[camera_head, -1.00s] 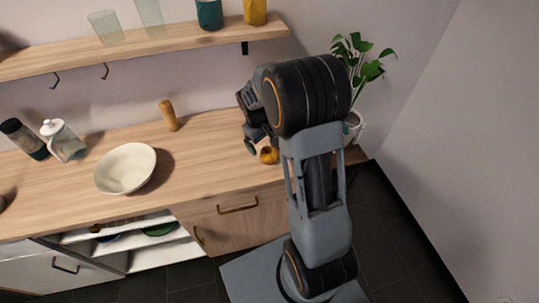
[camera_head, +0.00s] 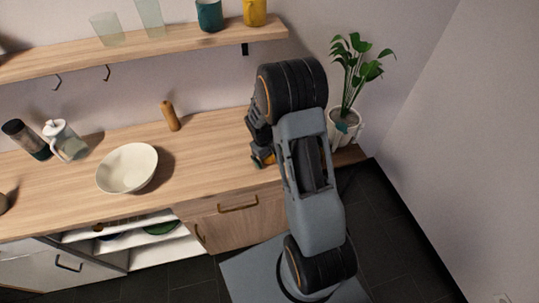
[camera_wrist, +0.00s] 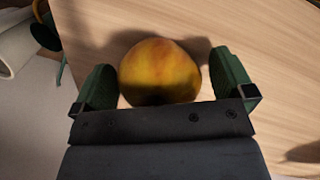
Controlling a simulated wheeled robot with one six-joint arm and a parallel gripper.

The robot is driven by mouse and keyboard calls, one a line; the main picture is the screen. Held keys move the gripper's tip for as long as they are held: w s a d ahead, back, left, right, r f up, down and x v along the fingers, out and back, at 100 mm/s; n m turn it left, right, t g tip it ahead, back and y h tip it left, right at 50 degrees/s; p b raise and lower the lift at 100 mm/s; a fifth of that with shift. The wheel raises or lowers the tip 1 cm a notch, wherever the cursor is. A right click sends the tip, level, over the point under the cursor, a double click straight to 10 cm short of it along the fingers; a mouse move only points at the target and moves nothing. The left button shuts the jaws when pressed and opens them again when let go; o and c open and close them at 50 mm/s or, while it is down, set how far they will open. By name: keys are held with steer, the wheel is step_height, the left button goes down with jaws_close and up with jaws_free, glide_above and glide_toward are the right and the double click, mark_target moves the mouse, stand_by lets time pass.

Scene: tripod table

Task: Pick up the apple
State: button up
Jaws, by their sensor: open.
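The apple (camera_wrist: 160,70) is yellow with a reddish blush and rests on the wooden counter. In the wrist view it sits between the two green fingers of my gripper (camera_wrist: 165,85). The fingers are open, one on each side of the apple, with a narrow gap on the right; the left finger is very close to it. In the head view my gripper (camera_head: 264,158) is low at the counter's right part, and the apple (camera_head: 268,157) is mostly hidden behind the gripper and arm.
The wooden counter (camera_head: 215,145) also holds a white bowl (camera_head: 127,168), a wooden pepper mill (camera_head: 171,116), a glass jar (camera_head: 64,140) and a dark bottle (camera_head: 26,139). A potted plant (camera_head: 345,122) stands right of my arm. A shelf (camera_head: 150,45) with cups runs above.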

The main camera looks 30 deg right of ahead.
steer(key=c, duration=1)
